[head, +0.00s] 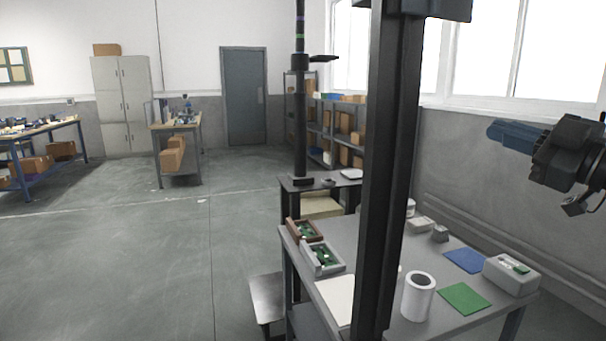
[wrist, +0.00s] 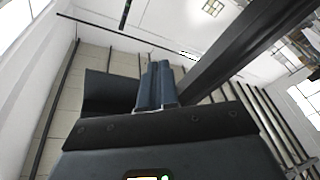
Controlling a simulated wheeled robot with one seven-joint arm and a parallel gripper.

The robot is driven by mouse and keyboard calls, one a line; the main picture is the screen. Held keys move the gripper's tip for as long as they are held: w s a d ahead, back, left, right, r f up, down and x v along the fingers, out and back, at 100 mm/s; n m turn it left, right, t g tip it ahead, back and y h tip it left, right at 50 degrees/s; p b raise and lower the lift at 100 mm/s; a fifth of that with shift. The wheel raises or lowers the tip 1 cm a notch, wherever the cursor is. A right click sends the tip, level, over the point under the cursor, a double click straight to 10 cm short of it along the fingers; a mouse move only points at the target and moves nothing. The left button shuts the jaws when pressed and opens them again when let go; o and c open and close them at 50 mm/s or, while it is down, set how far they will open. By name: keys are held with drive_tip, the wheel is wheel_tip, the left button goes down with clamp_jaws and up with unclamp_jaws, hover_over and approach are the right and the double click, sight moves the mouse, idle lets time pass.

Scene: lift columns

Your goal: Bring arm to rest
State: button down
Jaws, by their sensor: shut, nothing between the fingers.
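My gripper (head: 494,131) is at the right of the head view, held in the air above and behind the right part of the worktable (head: 425,258). Its blue fingers point left and are shut with nothing held. In the wrist view my gripper (wrist: 157,66) shows two blue fingers side by side, touching or nearly so, with walls and ceiling beyond. The rest of my arm is mostly out of the head view.
The worktable holds a white cup (head: 418,297), a green mat (head: 464,299), a blue mat (head: 465,260), a grey box (head: 511,274) and two trays with green boards (head: 322,258). A dark upright hides part of the table. The floor (head: 150,260) at left is clear.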

drive_tip(key=s+a+f+m+h, duration=0.1)
drive_tip(key=s+f+m+h, duration=0.15)
drive_tip(key=f, duration=0.65)
drive_tip(key=s+a+f+m+h, duration=0.2)
drive_tip(key=s+f+m, duration=0.2)
drive_tip(key=f, duration=0.4)
drive_tip(key=s+a+f+m+h, duration=0.1)
drive_tip(key=s+f+m+h, duration=0.25)
drive_tip(key=f, duration=0.55)
drive_tip(key=s+a+f+m+h, duration=0.2)
drive_tip(key=s+f+m, duration=0.1)
drive_tip(key=s+f, duration=0.4)
drive_tip(key=s+a+f+m+g+h, duration=0.1)
drive_tip(key=s+f, duration=0.1)
drive_tip(key=s, duration=0.6)
drive_tip(key=s+a+f+m+h, duration=0.1)
drive_tip(key=s+f, duration=0.2)
drive_tip(key=s, duration=0.5)
drive_tip(key=s+a+r, duration=0.1)
drive_tip(key=s+r, duration=0.1)
drive_tip(key=s, duration=0.6)
drive_tip(key=s+a+r+g+y, duration=0.1)
drive_tip(key=s+r, duration=0.2)
drive_tip(key=s, duration=0.5)
drive_tip(key=shift+r+n, duration=0.15)
drive_tip(key=shift+n, duration=0.25)
drive_tip(key=shift+s+r, duration=0.1)
drive_tip(key=shift+s, duration=0.05)
